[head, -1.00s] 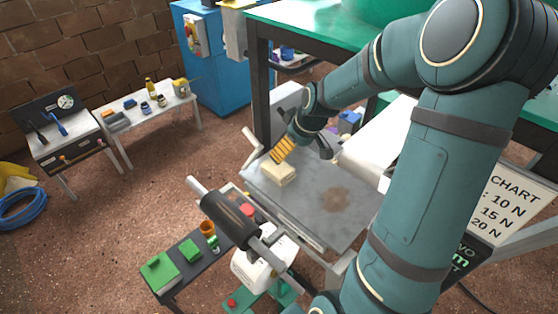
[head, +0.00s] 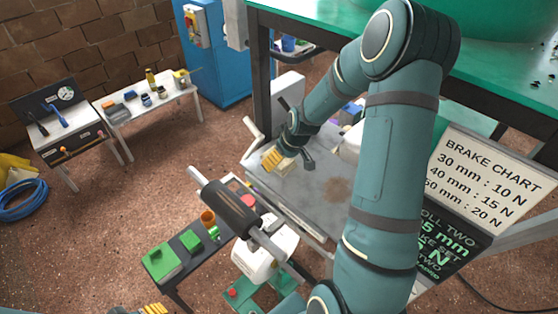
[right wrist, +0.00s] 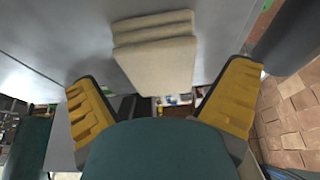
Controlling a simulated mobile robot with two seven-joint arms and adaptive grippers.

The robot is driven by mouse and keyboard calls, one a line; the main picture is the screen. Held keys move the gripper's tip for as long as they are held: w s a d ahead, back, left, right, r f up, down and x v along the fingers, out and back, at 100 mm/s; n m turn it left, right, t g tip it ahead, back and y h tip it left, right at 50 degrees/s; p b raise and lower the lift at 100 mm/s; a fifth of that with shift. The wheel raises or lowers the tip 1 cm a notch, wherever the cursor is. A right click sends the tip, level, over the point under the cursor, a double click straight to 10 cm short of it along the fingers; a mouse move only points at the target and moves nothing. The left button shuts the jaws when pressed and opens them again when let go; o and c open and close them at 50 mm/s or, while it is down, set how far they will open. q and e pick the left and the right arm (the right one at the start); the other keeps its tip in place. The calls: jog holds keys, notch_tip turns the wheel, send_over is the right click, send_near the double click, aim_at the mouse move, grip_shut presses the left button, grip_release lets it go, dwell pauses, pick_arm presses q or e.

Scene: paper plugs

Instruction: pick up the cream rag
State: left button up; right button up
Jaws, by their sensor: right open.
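The cream rag (head: 287,170) is a folded pad on the grey metal tabletop (head: 313,200) in the head view, partly hidden by my right gripper (head: 272,159). In the right wrist view the rag (right wrist: 158,52) shows as a stack of folds, ahead of and between the spread yellow fingers of my right gripper (right wrist: 164,92). That gripper is open, with a gap on each side of the rag. My left gripper (head: 152,309) shows only as yellow finger ends at the bottom edge of the head view, too little to tell its state.
A dark roller (head: 232,210) stands in front of the tabletop. A low bench (head: 185,262) with green blocks is to its left. A brake chart sign (head: 485,175) is at the right, and a green-topped table (head: 310,22) is behind. A brown stain marks the tabletop right of the rag.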

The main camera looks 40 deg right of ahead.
jog(key=shift+x, duration=1.05)
jog(key=c, duration=1.1)
jog(key=shift+c, duration=0.2)
jog(key=shift+r, duration=0.1)
jog(key=shift+r, duration=0.9)
jog(key=shift+v, duration=0.95)
jog(key=s, duration=0.5)
jog(key=s+d+b, duration=0.1)
jog(key=s, duration=0.5)
jog(key=s+b, duration=0.1)
jog(key=s, duration=0.5)
jog(key=shift+s+d, duration=0.15)
